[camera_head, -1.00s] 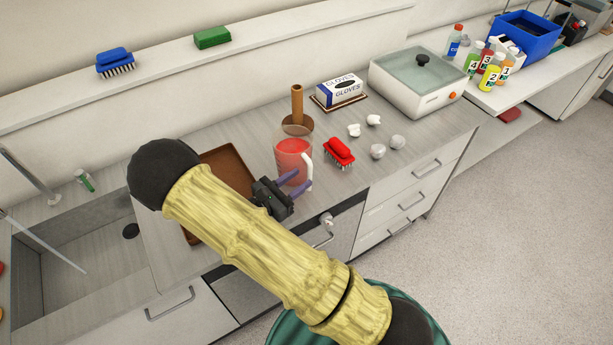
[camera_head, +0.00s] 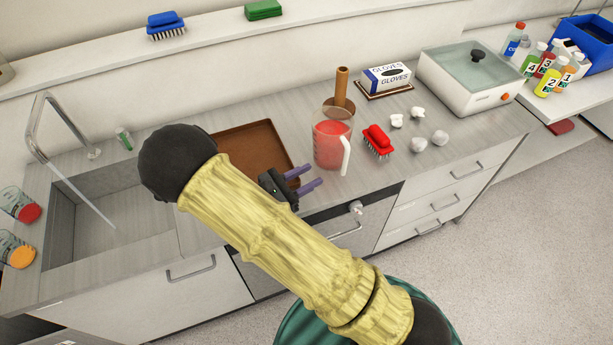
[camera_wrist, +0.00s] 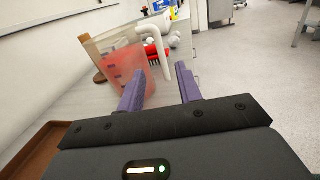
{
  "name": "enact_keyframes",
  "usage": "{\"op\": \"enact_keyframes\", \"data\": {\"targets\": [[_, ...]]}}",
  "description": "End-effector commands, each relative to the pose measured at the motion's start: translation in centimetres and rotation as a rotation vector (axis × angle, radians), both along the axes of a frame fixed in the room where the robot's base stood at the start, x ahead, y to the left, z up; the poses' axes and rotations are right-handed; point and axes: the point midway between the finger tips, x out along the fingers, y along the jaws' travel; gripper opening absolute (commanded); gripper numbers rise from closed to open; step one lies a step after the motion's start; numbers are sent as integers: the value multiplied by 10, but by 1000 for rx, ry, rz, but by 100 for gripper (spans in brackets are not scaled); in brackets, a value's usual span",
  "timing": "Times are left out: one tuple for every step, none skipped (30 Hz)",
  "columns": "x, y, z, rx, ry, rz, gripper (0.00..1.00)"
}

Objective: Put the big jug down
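The big jug (camera_head: 331,143) is clear with red juice in it and a white handle. It stands upright on the counter, between the brown tray and the red brush. My gripper (camera_head: 308,179) is open and empty, in front of the jug and to its left, with its purple fingers apart from it. In the wrist view the jug (camera_wrist: 125,75) is beyond the left finger, its handle ahead of the gap between the fingertips (camera_wrist: 160,80).
A brown tray (camera_head: 262,143) lies left of the jug. A wooden-handled thing (camera_head: 341,88) stands behind it. A red brush (camera_head: 377,140) and several white lumps (camera_head: 418,145) are to the right. The sink (camera_head: 110,220) holds the left side, with two smaller beakers (camera_head: 20,205) beyond.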

Motion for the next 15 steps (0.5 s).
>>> {"op": "enact_keyframes", "data": {"targets": [[0, 0, 0, 0, 0, -1, 35], [0, -1, 0, 3, 1, -4, 35], [-1, -3, 0, 13, 1, -14, 35], [-2, -7, 1, 24, 2, -29, 35], [-3, -11, 1, 41, 4, -48, 35], [-6, -18, 2, 75, 7, -83, 35], [-9, -26, 3, 105, 9, -118, 35], [-12, -34, 3, 144, 11, -158, 35], [-18, -45, 4, 203, 11, -220, 35], [-24, -54, 4, 253, 11, -271, 35], [-30, -62, 4, 308, 8, -325, 35], [-40, -73, 4, 385, 0, -399, 35], [-46, -79, 4, 446, -9, -456, 35], [-54, -85, 4, 505, -20, -513, 35], [-62, -91, 4, 587, -38, -583, 35]]}}
